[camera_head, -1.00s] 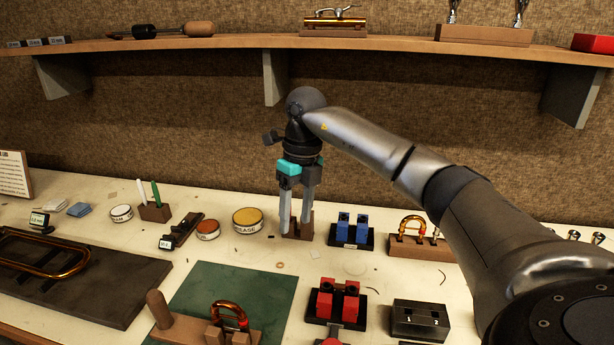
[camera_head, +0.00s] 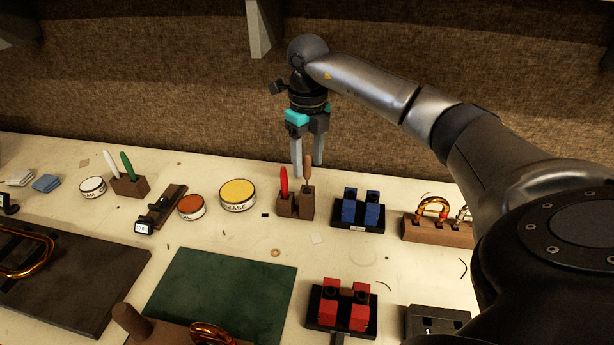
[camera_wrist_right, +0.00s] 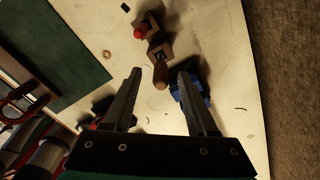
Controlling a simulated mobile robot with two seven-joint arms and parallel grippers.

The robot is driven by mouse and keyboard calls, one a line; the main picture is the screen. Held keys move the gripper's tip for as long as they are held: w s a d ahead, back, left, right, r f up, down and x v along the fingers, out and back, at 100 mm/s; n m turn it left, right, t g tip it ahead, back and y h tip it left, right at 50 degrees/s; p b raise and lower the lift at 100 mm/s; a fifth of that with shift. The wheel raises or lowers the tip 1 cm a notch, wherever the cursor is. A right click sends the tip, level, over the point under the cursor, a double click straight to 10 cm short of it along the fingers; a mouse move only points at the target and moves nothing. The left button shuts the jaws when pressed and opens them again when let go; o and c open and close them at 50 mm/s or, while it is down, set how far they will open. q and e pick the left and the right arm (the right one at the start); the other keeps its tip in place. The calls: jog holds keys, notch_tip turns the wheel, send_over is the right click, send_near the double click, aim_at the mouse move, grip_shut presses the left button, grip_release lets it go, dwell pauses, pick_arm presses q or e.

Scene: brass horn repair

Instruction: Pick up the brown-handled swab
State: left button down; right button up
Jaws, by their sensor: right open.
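The brown-handled swab (camera_head: 307,169) stands upright in a small wooden block (camera_head: 295,206), beside a red-handled one (camera_head: 284,181). My right gripper (camera_head: 309,171) is open and empty, pointing down, with its fingertips around the height of the brown handle's top. In the right wrist view the brown handle (camera_wrist_right: 160,76) appears end-on between the two open fingers (camera_wrist_right: 160,74); I cannot tell whether it is within their depth. The red handle (camera_wrist_right: 139,33) and block (camera_wrist_right: 148,22) lie beyond it there. The swab's lower part is hidden in the block. My left gripper is not in view.
A blue-blocked stand (camera_head: 359,211) stands close to the right of the block. The grease tin (camera_head: 238,194) is to its left. Red blocks (camera_head: 342,308) and a green mat (camera_head: 225,295) are in front. The brown wall is close behind my right gripper.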

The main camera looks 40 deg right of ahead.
aim_at(307, 176)
notch_tip(307, 176, down, 6)
jog(key=shift+w+r, duration=0.1)
jog(key=shift+w, duration=0.05)
dwell(0.3)
grip_shut()
dwell(0.4)
